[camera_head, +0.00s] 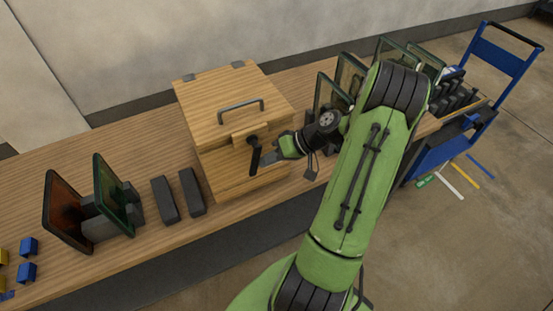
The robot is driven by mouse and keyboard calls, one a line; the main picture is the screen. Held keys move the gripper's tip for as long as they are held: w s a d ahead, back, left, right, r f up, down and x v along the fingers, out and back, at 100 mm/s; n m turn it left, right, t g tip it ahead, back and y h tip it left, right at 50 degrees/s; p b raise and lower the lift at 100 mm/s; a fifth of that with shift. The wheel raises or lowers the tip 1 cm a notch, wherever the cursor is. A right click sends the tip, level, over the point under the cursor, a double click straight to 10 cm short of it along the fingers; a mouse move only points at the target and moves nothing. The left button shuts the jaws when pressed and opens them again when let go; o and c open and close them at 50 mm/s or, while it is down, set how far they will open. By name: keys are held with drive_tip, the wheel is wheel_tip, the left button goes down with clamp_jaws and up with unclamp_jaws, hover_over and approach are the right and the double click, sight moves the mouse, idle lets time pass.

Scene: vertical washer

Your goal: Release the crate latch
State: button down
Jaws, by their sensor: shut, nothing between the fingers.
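The wooden crate (235,115) stands on the table with its lid down; a grey bar handle sits on the lid. The crate latch (254,154) is a dark lever on a wooden block at the crate's front, hanging roughly downward. My gripper (268,158) is shut and empty at the crate's front, just right of the latch lever. I cannot tell whether the fingertips touch the lever. My green arm reaches in from the lower right and hides part of the table behind it.
The wooden table (140,255) runs across the view. Framed panels in stands (118,195) are left of the crate, beside two dark blocks (178,195). More panels (350,75) stand right of it. A blue cart (450,145) is at the table's right end.

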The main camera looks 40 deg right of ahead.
sight(252, 166)
drive_tip(key=shift+a+f+t+y, duration=0.2)
drive_tip(key=shift+a+t+y, duration=0.25)
drive_tip(key=shift+y, duration=0.45)
drive_tip(key=a+t+y, duration=0.1)
drive_tip(key=w+a+m+y+b, duration=0.1)
drive_tip(key=y, duration=0.1)
drive_tip(key=shift+m+t, duration=0.3)
drive_tip(key=shift+t, duration=0.05)
drive_tip(key=shift+w+a+r, duration=0.1)
drive_tip(key=shift+w+a, duration=0.05)
drive_tip(key=shift+a, duration=0.3)
drive_tip(key=shift+w+a+r, duration=0.1)
drive_tip(key=shift+a, duration=0.3)
drive_tip(key=shift+w+a+r+t+y+b, duration=0.15)
drive_tip(key=shift+a+r+y, duration=0.15)
drive_tip(key=shift+a, duration=0.15)
drive_tip(key=shift+w+a+r+t+y+b, duration=0.1)
drive_tip(key=shift+a+r+t+y+b, duration=0.1)
drive_tip(key=shift+a+r, duration=0.25)
